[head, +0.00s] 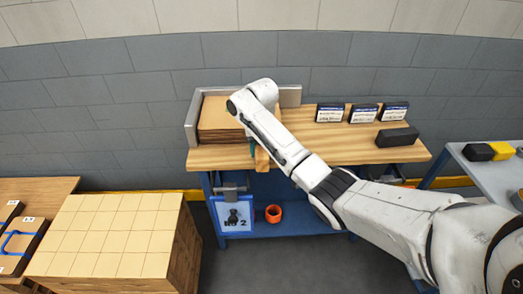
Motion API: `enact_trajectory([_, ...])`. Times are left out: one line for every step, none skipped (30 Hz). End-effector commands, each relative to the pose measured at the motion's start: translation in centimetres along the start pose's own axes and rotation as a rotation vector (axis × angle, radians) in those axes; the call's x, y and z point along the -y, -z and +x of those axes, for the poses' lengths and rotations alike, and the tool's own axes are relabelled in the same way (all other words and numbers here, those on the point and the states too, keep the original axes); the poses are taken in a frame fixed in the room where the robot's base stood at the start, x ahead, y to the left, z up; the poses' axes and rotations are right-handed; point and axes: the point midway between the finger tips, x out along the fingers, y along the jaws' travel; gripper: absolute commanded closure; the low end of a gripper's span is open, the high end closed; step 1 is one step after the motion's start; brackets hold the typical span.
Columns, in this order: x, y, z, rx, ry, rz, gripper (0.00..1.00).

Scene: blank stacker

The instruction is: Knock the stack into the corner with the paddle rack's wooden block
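The stack of flat tan blanks (215,116) stands on the wooden-topped bench at the left, inside the grey metal corner fence (191,118). My arm bends down over the right side of the stack and hides part of it. My gripper (253,147) is mostly hidden behind my own arm. A brown wooden block (262,160) shows just below it, overlapping the bench's front edge and seeming to hang from the gripper. Its contact with the fingers is hidden. I cannot tell whether the block touches the stack.
Several dark boxes with white labels (330,113) and a black block (397,137) sit on the bench's right side. A large pile of tan sheets (105,235) stands front left. A blue side table (492,168) holds black and yellow blocks. An orange cup (273,214) is on the lower shelf.

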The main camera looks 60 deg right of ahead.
Motion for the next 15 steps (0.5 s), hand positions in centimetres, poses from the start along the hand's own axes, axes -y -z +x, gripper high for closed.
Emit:
enact_trajectory([0.0,-0.2,-0.2,0.007,-0.003,0.000,0.92])
enact_trajectory([0.0,-0.2,-0.2,0.007,-0.003,0.000,0.92])
enact_trajectory([0.0,-0.1,-0.2,0.007,-0.003,0.000,0.92])
enact_trajectory([0.0,-0.1,-0.3,0.007,-0.003,0.000,0.92])
enact_trajectory([0.0,0.0,-0.3,0.007,-0.002,0.000,0.92])
enact_trajectory([0.0,0.1,-0.3,0.006,-0.002,0.000,0.92])
enact_trajectory([0.0,0.3,-0.3,0.006,-0.002,0.000,0.92])
enact_trajectory([0.0,0.4,-0.3,0.005,-0.002,0.000,0.92])
enact_trajectory([0.0,0.5,-0.4,0.005,-0.002,0.000,0.92])
enact_trajectory([0.0,0.7,-0.4,0.005,-0.002,0.001,0.92])
enact_trajectory([0.0,0.8,-0.4,0.004,-0.002,0.001,0.92])
enact_trajectory([0.0,1.0,-0.3,0.004,-0.002,0.001,0.92])
enact_trajectory([0.0,1.1,-0.3,0.003,-0.002,0.001,0.92])
enact_trajectory([0.0,1.2,-0.3,0.003,-0.002,0.001,0.92])
enact_trajectory([0.0,1.4,-0.3,0.003,-0.001,0.001,0.92])
